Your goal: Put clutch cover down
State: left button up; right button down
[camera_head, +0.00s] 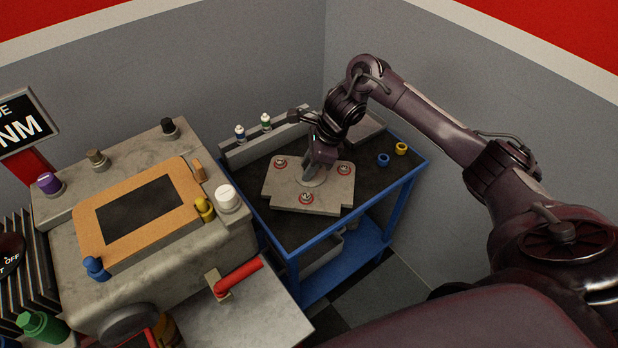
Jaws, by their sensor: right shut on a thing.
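The clutch cover (283,187), which I take to be the grey plate with three red-ringed round fittings, is over the dark top of the blue cart (380,185). It lies flat and level. My right gripper (314,172) points down at the plate's middle and is shut on a pale raised part there. The fingertips are partly hidden by the gripper body. I cannot tell whether the plate's underside touches the cart top. My left gripper is not in view.
A grey machine block (75,215) with an orange frame (90,226) stands left of the cart. Two small bottles (265,121) stand at the cart's back edge. A blue ring (383,160) and a yellow ring (401,149) lie at its right. A red handle (240,275) sits in front.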

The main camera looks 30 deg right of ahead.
jog(key=shift+f, duration=0.15)
notch_tip(320, 180, down, 3)
jog(key=shift+f, duration=0.1)
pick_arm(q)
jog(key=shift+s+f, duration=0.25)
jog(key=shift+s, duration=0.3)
pick_arm(e)
jog(key=shift+f, duration=0.15)
jog(key=c, duration=1.1)
grip_release()
jog(key=shift+f, duration=0.1)
jog(key=shift+d+r, duration=0.2)
jog(key=shift+r, duration=0.35)
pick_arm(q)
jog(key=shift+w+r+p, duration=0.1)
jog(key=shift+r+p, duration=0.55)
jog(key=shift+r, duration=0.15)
pick_arm(e)
jog(key=v, duration=1.1)
jog(key=shift+a, duration=0.1)
